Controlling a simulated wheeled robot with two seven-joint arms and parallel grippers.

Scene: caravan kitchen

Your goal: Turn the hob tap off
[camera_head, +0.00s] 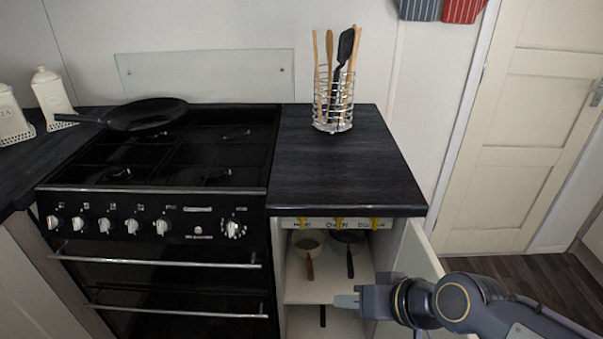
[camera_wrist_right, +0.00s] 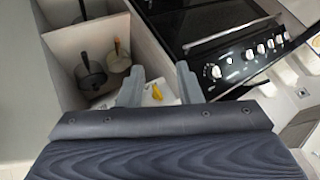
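Three yellow taps sit in a row on a pale labelled strip under the worktop's front edge: a left tap (camera_head: 302,223), a middle tap (camera_head: 339,224) and a right tap (camera_head: 375,223). The label words are too small to read surely. My right gripper (camera_head: 347,300) is below the strip, in front of the open cupboard. In the wrist view its two fingers (camera_wrist_right: 160,70) are spread apart, with nothing held. One yellow tap (camera_wrist_right: 157,93) shows between them there; I cannot tell which tap, nor whether a finger touches it. My left gripper is not in view.
The cupboard door (camera_head: 414,262) stands open beside my right arm. The dark worktop (camera_head: 335,175) overhangs the taps and carries a utensil rack (camera_head: 333,100). The cooker (camera_head: 150,220) stands to the left.

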